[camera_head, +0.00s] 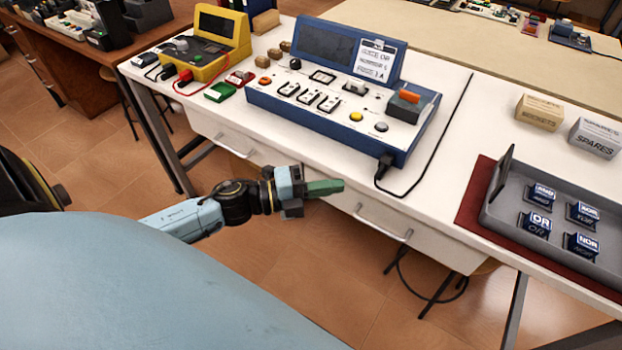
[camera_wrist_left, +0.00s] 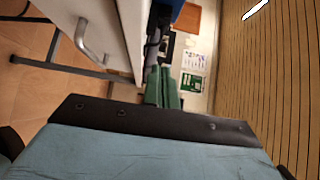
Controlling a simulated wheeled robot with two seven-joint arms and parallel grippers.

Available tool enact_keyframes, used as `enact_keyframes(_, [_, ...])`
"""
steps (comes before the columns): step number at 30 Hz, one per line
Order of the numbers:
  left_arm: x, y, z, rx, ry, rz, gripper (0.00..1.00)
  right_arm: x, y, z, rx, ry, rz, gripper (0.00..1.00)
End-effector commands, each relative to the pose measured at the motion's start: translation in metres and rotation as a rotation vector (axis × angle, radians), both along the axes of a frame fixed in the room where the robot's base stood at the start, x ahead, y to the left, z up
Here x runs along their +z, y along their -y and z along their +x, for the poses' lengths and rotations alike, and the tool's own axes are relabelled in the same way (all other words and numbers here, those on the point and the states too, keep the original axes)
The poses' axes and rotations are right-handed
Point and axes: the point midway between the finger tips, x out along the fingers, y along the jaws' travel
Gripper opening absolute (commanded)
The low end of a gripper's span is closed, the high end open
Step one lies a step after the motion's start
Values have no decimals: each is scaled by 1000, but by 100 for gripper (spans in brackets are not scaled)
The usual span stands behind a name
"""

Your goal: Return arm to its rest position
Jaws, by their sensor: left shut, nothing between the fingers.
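My left gripper (camera_head: 325,187) shows in the head view in front of the white table's front edge, with its green fingers pointing right. The fingers are together and hold nothing. In the left wrist view the green fingers (camera_wrist_left: 162,87) also show pressed together, with the table's drawer front to their left. My left arm comes in from the left, its pale blue link and black wrist clear of the tabletop. My right gripper is not in either view.
The white table (camera_head: 445,170) holds a blue control console (camera_head: 340,100), a yellow meter unit (camera_head: 210,45), a grey tray (camera_head: 510,238) with several labelled blocks, and two boxes, one marked SPARES (camera_head: 595,138). Drawer handles (camera_head: 383,224) stick out from the table front. A black cable hangs near the front edge.

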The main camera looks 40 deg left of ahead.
Motion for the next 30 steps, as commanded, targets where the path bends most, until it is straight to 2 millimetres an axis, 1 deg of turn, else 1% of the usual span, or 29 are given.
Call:
enact_keyframes(1, [-1,-6,-8,0,-4,1,0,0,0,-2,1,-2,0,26])
enact_keyframes(3, [-1,-13,-14,0,-3,0,0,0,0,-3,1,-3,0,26])
enact_keyframes(9, [0,-23,-25,-1,-1,-1,0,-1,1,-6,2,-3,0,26])
enact_keyframes(16, [0,-24,-26,0,-1,-1,0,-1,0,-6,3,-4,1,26])
enact_keyframes(17, [-2,-25,-26,6,-7,-4,0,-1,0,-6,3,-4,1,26])
enact_keyframes(19, [-13,-32,-23,41,-42,-21,0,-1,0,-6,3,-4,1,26])
enact_keyframes(20, [-20,-36,-21,66,-68,-33,0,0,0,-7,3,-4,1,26])
enact_keyframes(23, [-64,-60,-15,205,-205,-101,0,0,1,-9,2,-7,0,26])
enact_keyframes(24, [-88,-73,-15,279,-280,-137,0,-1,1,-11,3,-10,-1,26])
enact_keyframes(26, [-129,-92,-20,401,-401,-194,0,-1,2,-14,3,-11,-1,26])
enact_keyframes(27, [-157,-103,-26,483,-483,-233,0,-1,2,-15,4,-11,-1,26])
enact_keyframes(29, [-199,-117,-41,601,-605,-285,0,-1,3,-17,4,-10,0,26])
enact_keyframes(30, [-226,-124,-54,679,-685,-318,0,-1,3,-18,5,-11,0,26])
